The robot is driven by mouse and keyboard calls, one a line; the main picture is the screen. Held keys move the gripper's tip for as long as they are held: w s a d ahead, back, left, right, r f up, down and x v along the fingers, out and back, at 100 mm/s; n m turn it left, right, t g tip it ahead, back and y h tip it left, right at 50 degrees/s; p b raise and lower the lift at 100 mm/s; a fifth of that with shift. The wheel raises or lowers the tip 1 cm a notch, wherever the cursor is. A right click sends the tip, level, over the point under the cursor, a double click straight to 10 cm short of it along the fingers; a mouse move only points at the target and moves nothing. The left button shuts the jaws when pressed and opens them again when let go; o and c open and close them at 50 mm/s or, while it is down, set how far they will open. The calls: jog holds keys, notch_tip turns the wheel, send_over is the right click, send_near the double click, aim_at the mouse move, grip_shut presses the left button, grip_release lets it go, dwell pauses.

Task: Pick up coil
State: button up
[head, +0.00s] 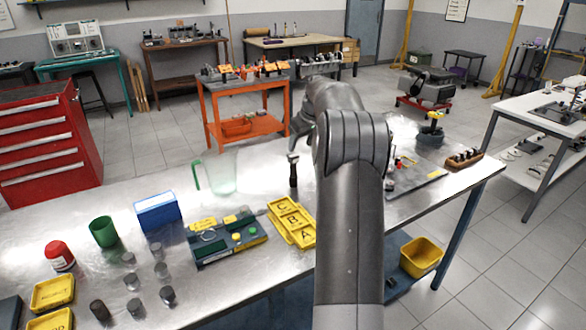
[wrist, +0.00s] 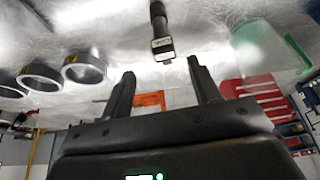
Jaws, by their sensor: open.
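The coil (head: 293,172) looks like a slim black upright stick with a wider head, standing on the metal workbench just left of my arm in the head view. In the wrist view the coil (wrist: 160,35) shows at the top centre, its pale labelled end toward the gap between my fingers. My gripper (wrist: 162,84) is open and empty, its two dark fingers spread apart, with the coil beyond the fingertips and not between them. In the head view my arm hides most of my gripper.
A yellow lettered tray (head: 291,222) lies nearer on the bench (head: 95,211). Several metal rings (wrist: 85,67) lie left of the coil in the wrist view. Bare bench surrounds the coil.

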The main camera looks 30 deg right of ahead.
aim_at(295, 156)
jog(key=x, duration=0.9)
jog(key=shift+w+a+f, duration=0.3)
jog(key=shift+c, duration=0.3)
jog(key=c, duration=1.1)
